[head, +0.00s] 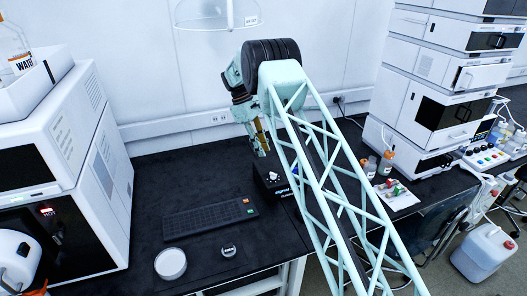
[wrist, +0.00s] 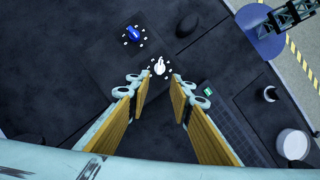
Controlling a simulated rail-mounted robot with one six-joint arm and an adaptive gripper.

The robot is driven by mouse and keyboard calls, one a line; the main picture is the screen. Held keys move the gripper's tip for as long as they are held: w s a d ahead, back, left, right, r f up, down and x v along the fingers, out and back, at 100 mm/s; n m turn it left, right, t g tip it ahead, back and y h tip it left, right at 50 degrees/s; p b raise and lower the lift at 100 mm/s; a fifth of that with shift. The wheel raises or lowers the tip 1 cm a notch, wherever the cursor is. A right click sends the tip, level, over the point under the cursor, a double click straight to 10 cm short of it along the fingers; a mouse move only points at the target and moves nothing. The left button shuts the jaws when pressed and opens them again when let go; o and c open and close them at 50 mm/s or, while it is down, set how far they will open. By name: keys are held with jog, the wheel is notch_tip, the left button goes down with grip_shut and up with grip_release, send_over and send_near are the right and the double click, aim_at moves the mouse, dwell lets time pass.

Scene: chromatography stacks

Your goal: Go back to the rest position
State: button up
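My gripper (wrist: 160,90) is open and empty in the wrist view, its two yellow-padded fingers apart over the black bench. In the head view my gripper (head: 261,141) points down above the bench at mid-picture, partly hidden by my own arm. A small black box (head: 273,181) with a white knob stands just below it. In the wrist view the white knob (wrist: 160,66) shows beyond the fingertips, apart from them, and a blue knob (wrist: 133,33) is at upper left.
A keyboard (head: 209,217), a round white dish (head: 170,263) and a small ring-like item (head: 228,250) lie on the bench (head: 150,200). White instrument stacks stand left (head: 60,140) and right (head: 440,80). Bottles (head: 385,163) and a tray of vials (head: 395,195) are right of my arm.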

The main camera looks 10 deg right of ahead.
dwell(0.3)
jog(key=s+d+r+m+t+b, duration=0.1)
jog(key=s+r, duration=0.2)
jog(key=r, duration=0.4)
jog(key=s+d+r+m+y+b, duration=0.1)
jog(key=s+r, duration=0.3)
jog(key=r, duration=0.3)
jog(key=s+r+m+t+b, duration=0.1)
jog(key=s+r, duration=0.2)
jog(key=r, duration=0.4)
jog(key=s+d+r+m+t+y+b, duration=0.1)
jog(key=s+r, duration=0.5)
jog(key=s, duration=0.3)
jog(key=s+d+r+m+b, duration=0.1)
jog(key=s+r, duration=0.5)
jog(key=s, duration=0.4)
jog(key=s+d+r+m+t+y+b, duration=0.1)
jog(key=s+r+m+t+b, duration=0.15)
jog(key=s, duration=1.95)
jog(key=s+f+m+b, duration=0.1)
jog(key=s+f, duration=0.3)
jog(key=s, duration=0.6)
jog(key=s+f+m+t+b, duration=0.1)
jog(key=s+f+m, duration=0.1)
jog(key=s, duration=0.8)
jog(key=shift+s+f+m+y+b, duration=0.35)
jog(key=shift+f+y, duration=0.05)
jog(key=shift+f, duration=0.5)
jog(key=shift+w+r, duration=0.1)
